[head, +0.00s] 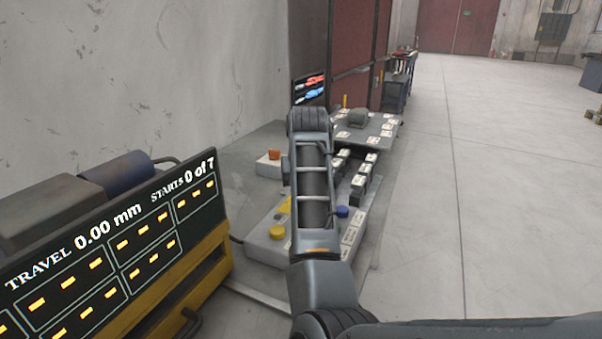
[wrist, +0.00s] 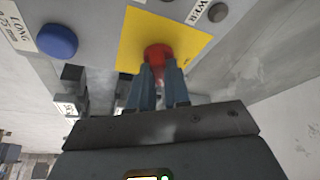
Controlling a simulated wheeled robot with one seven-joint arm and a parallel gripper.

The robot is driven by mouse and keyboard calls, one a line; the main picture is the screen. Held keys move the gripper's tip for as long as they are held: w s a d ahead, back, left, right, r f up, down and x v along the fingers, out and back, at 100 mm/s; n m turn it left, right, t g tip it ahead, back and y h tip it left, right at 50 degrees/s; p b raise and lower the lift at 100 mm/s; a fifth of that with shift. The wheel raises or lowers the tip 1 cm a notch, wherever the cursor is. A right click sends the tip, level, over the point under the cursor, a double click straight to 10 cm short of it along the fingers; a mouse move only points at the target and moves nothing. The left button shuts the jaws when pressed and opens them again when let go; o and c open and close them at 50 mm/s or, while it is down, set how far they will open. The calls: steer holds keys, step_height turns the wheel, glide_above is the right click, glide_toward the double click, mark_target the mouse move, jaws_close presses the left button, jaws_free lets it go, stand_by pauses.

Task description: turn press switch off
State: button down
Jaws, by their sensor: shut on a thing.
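In the wrist view, a red knob (wrist: 158,54) stands on a yellow plate (wrist: 194,45) on a grey control panel (wrist: 95,15). A label ending in "WER" (wrist: 198,10) is next to the plate. My gripper (wrist: 160,72) is shut on the red knob, with one finger on each side of its lower part. In the head view, the control box (head: 268,249) stands on the bench, and a corner of the yellow plate (head: 284,205) shows beside my arm. My arm hides the red knob and my gripper there.
A blue button (wrist: 58,41) sits left of the plate, by a "LONG 0.75 mm" label. A yellow button (head: 277,232) is on the same box. A display (head: 110,240) at left reads travel 0.00 mm, starts 0 of 7. Open floor lies at right.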

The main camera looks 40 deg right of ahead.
steer(key=n+p, duration=0.1)
steer(key=p, duration=0.1)
steer(key=n+y+p, duration=0.1)
steer(key=n+p, duration=0.1)
steer(key=p, duration=0.1)
steer(key=n+y+p, duration=0.1)
steer(key=n+p, duration=0.1)
steer(key=shift+s+d+r+t+p, duration=0.15)
steer(key=shift+d+r+t+p, duration=0.1)
steer(key=shift+t+p, duration=0.15)
steer(key=n+y+p, duration=0.1)
steer(key=n+p, duration=0.1)
steer(key=n, duration=0.1)
steer(key=shift+f, duration=0.1)
steer(key=shift+f+n+y+p, duration=0.15)
steer(key=shift+n+y+p, duration=0.6)
steer(key=shift+n, duration=0.85)
steer(key=c, duration=1.1)
jaws_free()
steer(key=shift+v, duration=3.85)
